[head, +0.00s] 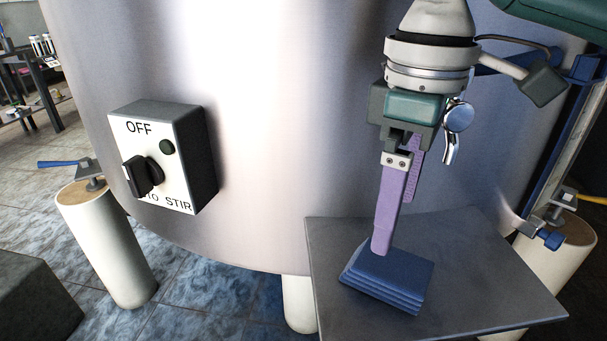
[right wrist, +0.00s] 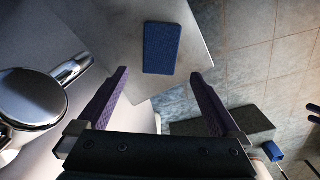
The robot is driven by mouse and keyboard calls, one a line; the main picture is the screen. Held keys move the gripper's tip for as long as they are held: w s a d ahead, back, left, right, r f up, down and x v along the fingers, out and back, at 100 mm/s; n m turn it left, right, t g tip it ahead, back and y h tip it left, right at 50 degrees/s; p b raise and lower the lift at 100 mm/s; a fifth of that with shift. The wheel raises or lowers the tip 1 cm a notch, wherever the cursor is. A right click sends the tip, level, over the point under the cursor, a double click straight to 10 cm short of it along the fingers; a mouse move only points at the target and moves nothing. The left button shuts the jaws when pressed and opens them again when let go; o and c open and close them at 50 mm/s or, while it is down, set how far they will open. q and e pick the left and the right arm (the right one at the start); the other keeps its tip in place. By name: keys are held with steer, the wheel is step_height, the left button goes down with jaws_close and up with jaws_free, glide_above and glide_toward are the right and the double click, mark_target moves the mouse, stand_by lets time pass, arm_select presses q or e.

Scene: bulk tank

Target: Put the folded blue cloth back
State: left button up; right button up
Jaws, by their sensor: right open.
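The folded blue cloth (head: 390,281) lies flat in a neat stack of layers on a grey metal shelf (head: 480,290) beside the tank. In the right wrist view the cloth (right wrist: 161,48) shows as a small blue rectangle on the shelf, ahead of the fingertips. My right gripper (head: 394,225) points down above the cloth, with its purple fingers apart. In the right wrist view the gripper (right wrist: 159,73) is open, with nothing between its fingers. In the head view the near finger overlaps the cloth's back edge; contact is not clear. My left gripper is not in view.
The large steel tank (head: 270,120) stands close behind the shelf. A control box (head: 165,155) with a knob marked OFF and AUTO STIR sticks out from it. A chrome tap (head: 455,125) is close beside my right gripper. The shelf's right part is bare.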

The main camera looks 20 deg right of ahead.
steer(key=shift+n+t+y, duration=0.5)
steer(key=shift+y, duration=0.4)
steer(key=s+a+f, duration=0.1)
steer(key=a, duration=0.1)
steer(key=s+a+f, duration=0.1)
steer(key=s+a, duration=0.1)
steer(key=a, duration=0.1)
steer(key=s+a+f, duration=0.1)
steer(key=a, duration=0.1)
steer(key=shift+s+a, duration=0.15)
steer(key=shift+a, duration=0.15)
steer(key=s+a+f+m+t+y, duration=0.1)
steer(key=s+a+f, duration=0.1)
steer(key=s+a, duration=0.15)
steer(key=s+d+f+m+t+h, duration=0.1)
steer(key=s+d+m+h, duration=0.1)
steer(key=s+d+m, duration=0.3)
steer(key=s+d, duration=0.3)
steer(key=shift+s+d+f+t+h, duration=0.2)
steer(key=shift+s+f+t+h, duration=0.1)
steer(key=shift+s+f, duration=0.05)
step_height(320, 180, up, 58)
steer(key=p, duration=5.8)
